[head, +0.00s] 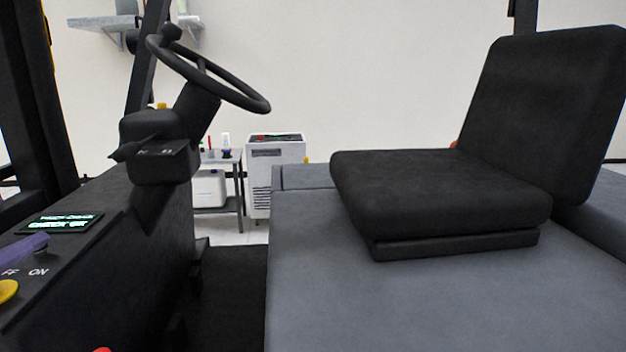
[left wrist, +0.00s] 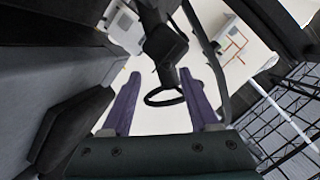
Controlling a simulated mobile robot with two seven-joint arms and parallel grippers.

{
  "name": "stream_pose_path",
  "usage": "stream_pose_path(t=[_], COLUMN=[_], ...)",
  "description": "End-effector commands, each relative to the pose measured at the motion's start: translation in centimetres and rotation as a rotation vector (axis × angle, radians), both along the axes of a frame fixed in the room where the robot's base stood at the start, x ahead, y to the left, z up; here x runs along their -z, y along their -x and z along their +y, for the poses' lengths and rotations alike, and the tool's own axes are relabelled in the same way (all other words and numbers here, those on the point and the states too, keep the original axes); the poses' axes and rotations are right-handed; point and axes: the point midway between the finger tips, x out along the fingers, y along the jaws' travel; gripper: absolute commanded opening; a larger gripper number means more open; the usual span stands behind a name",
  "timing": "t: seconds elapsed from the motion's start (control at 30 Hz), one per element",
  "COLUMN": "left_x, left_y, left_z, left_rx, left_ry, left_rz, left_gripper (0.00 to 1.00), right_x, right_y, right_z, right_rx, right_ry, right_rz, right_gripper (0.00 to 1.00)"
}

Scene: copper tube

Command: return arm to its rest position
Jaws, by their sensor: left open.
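My left gripper (left wrist: 160,73) shows in the left wrist view as two purple fingers, spread apart with nothing held between them. The black steering wheel (left wrist: 165,96) and its column lie beyond the fingers, apart from them. In the head view the steering wheel (head: 208,75) stands at upper left above the dark dashboard. No whole gripper shows there. A purple piece (head: 22,248) lies over the panel near the "ON" lettering; I cannot tell whether it is a switch or a fingertip. My right gripper is not in view.
A black seat (head: 440,200) rests on a grey vehicle body (head: 320,290) at right. A lit display (head: 60,223) and a yellow knob (head: 7,291) are on the dashboard. A white machine (head: 272,180) stands behind. The space between wheel and seat is clear.

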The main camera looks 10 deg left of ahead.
Motion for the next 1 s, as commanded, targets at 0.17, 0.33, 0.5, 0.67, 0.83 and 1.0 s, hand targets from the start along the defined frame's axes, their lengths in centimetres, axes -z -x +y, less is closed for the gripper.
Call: stream_pose_path(t=[0.17,0.33,0.5,0.67,0.83,1.0], left_x=[-1.3,-2.8,-5.0,-6.5,-6.5,-6.3], left_y=[3.3,8.9,14.8,17.8,18.6,18.5], left_z=[-1.6,-5.8,-11.6,-15.0,-15.9,-15.9], left_rx=[-0.085,-0.158,-0.155,-0.122,-0.108,-0.108], left_ry=[0.152,0.367,0.567,0.667,0.691,0.689], left_rz=[0.156,0.419,0.690,0.829,0.865,0.863], left_gripper=[0.61,0.61,0.61,0.61,0.61,0.61], right_x=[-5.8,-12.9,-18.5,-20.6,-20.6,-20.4], right_y=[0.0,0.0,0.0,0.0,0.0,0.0], right_z=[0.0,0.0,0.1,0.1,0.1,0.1], right_rx=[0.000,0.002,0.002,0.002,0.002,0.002], right_ry=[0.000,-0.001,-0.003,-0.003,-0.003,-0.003], right_rz=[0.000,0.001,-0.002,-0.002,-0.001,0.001], right_gripper=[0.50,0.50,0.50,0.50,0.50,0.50])
